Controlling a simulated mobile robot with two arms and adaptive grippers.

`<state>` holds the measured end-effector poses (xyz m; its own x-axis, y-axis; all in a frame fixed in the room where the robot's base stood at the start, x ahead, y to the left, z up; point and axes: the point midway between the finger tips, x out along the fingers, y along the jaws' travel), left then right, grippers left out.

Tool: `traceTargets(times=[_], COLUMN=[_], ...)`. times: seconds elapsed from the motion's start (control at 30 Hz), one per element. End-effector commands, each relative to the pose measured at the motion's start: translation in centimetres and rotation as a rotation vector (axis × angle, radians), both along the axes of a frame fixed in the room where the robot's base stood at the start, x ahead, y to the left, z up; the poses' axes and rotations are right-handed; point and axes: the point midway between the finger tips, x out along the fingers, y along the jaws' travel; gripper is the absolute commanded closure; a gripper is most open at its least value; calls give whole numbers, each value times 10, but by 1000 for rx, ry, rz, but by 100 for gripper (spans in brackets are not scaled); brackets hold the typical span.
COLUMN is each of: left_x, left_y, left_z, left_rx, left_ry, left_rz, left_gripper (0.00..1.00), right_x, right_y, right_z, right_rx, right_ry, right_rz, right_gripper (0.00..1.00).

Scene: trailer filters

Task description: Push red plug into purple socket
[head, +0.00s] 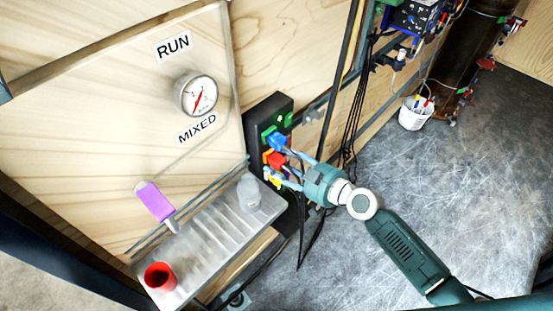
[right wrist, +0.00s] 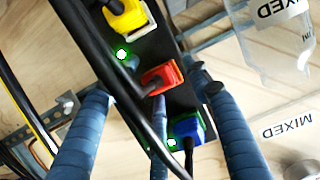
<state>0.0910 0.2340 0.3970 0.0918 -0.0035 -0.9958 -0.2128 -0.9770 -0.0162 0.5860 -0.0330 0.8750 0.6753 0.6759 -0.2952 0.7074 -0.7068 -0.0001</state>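A red plug (head: 275,158) sits at the black socket panel (head: 284,104), between a blue plug (head: 275,140) and a yellow plug (head: 271,178). My right gripper (head: 285,165) is at the panel with its fingers around the plugs. In the right wrist view the red plug (right wrist: 160,77) lies between the spread blue fingers of the gripper (right wrist: 155,92), with gaps at both sides. The yellow plug (right wrist: 127,17) is above it and the blue plug (right wrist: 188,128) below. No purple socket face can be made out. My left gripper is not in view.
A grey ribbed tray (head: 205,245) beside the panel holds a red cup (head: 160,277) and a grey piece (head: 249,192). A purple-handled tool (head: 155,202) stands by it. Black cables (right wrist: 110,80) cross before the plugs. A gauge (head: 198,95) is on the wall.

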Motion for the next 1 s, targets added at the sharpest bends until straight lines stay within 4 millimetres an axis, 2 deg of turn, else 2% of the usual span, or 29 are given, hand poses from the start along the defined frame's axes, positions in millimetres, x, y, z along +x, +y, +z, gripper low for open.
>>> traceTargets(times=[0.03, 0.17, 0.2, 0.5, 0.67, 0.77, 1.0], left_x=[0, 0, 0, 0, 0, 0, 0], left_y=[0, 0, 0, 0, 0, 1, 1], left_z=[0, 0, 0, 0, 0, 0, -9], left_rx=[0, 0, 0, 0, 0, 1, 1], left_ry=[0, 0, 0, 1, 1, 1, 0], left_rz=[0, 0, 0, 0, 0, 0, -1], left_gripper=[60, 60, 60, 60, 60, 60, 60], right_x=[0, 0, -1, -2, -7, -14, -46], right_y=[0, 0, 0, 0, -6, -12, -45], right_z=[0, 0, -1, -1, 6, 16, 36], right_rx=[0, -1, 0, -1, -3, -3, -5], right_ry=[0, 1, 1, 5, 3, 1, 0], right_rz=[0, 0, 1, 2, 2, 3, 2], right_gripper=[66, 92, 93, 92, 92, 100, 100])
